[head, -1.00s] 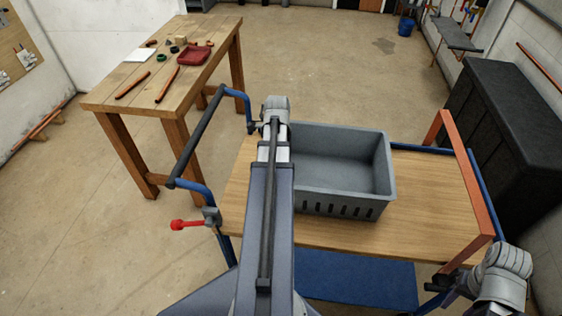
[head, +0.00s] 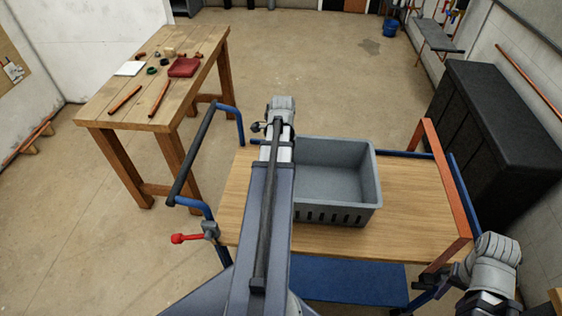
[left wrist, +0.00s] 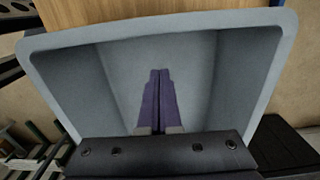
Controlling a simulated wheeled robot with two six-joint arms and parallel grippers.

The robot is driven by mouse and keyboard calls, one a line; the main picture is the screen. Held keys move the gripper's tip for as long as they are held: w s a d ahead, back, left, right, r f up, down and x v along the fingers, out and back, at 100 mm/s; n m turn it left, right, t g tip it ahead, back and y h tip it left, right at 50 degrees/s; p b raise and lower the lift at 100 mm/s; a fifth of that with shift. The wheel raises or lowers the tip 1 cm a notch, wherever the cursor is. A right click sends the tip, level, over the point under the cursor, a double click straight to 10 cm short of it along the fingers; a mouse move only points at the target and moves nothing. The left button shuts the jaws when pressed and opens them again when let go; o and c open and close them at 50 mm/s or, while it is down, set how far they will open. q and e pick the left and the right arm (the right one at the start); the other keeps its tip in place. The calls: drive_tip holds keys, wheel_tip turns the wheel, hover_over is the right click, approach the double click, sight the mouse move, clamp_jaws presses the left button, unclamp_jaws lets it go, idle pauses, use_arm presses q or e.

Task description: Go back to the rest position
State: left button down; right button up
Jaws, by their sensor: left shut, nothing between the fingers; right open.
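My left arm rises through the middle of the head view, its wrist beside the grey crate (head: 372,185). The left gripper's fingers are hidden by the arm there. In the left wrist view the left gripper (left wrist: 159,75) is shut and empty, its dark purple fingers seen against the inside of the crate, whose rim (left wrist: 165,25) frames the view. The crate looks empty and stands on the wooden top of a cart (head: 415,195). My right gripper (head: 425,297) is at the lower right, beside the cart's front right corner, open and partly hidden by its wrist.
The cart has a blue frame, a black handle (head: 192,150) and an orange side rail (head: 446,180). A wooden workbench (head: 110,110) with a red tray (head: 185,67) stands at the back left. A dark cabinet (head: 500,125) lines the right wall. Floor beyond the cart is clear.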

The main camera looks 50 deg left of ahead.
use_arm(q)
drive_tip(key=shift+r+p, duration=1.1)
drive_tip(key=shift+r, duration=0.6)
use_arm(e)
drive_tip(key=shift+r, duration=1.65)
